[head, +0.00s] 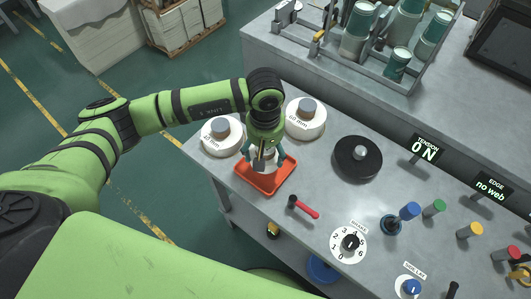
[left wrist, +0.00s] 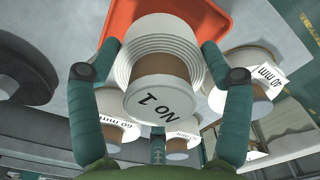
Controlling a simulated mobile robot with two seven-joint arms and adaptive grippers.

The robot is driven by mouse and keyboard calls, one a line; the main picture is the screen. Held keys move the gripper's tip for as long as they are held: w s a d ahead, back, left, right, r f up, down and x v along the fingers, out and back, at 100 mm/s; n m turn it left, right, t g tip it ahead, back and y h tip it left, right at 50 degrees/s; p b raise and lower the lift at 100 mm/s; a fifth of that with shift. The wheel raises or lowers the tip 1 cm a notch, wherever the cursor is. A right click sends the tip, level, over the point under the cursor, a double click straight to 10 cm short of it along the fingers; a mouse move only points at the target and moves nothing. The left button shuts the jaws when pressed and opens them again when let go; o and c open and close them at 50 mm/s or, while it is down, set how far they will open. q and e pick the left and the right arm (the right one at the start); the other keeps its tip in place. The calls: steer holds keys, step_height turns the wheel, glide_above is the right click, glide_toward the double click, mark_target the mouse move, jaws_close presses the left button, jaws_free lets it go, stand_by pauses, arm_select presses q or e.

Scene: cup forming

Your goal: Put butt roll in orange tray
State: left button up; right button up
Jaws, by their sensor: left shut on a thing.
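The butt roll (left wrist: 160,98) is a small white roll with a brown core, and its end reads "No 1" in the left wrist view. In the head view the gripper partly hides the roll. My right gripper is not in view.
A black disc (head: 358,158) sits to the right. A red-handled tool (head: 304,209) and a dial (head: 348,244) lie nearer the bench's front edge.

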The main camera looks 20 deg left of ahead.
arm_select(q)
step_height(320, 180, down, 3)
steer(key=shift+f+p, duration=0.15)
steer(key=shift+p, duration=0.6)
steer(key=shift+f+b, duration=0.35)
steer(key=shift+b, duration=0.05)
steer(key=o, duration=1.2)
steer(key=shift+r, duration=0.1)
steer(key=shift+r+p, duration=0.1)
steer(key=shift+p, duration=0.2)
step_height(320, 180, up, 11)
steer(key=b, duration=0.4)
steer(key=shift+b, duration=0.3)
steer(key=shift+r, duration=0.55)
